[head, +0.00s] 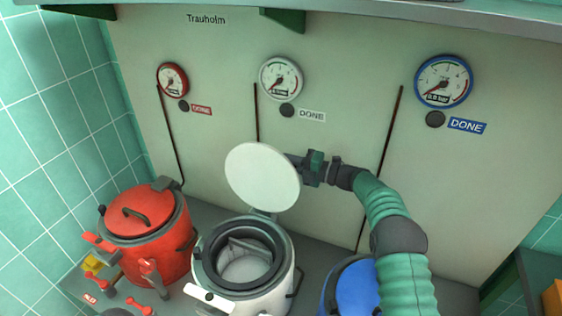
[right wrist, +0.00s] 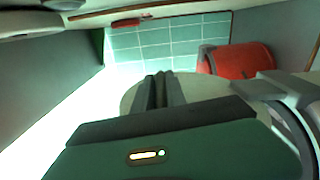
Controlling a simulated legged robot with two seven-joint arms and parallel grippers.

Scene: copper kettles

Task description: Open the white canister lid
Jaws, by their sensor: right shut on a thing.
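The white canister (head: 243,295) stands in the middle of the head view, with its dark ring-shaped mouth open and a pale interior showing. Its round white lid (head: 258,175) stands raised on the hinge at the back of the rim, tilted up towards the wall. My right gripper (head: 298,168) is at the right edge of the lid, shut on it. In the right wrist view the fingers (right wrist: 162,92) lie against the pale lid (right wrist: 130,98), and the exact contact is hidden. My left gripper is not in view.
A red canister (head: 140,245) with its lid closed stands to the left, with red clamps and a yellow piece (head: 93,264) in front. A blue canister (head: 355,285) stands to the right, partly behind my right arm. The wall behind carries gauges (head: 281,78).

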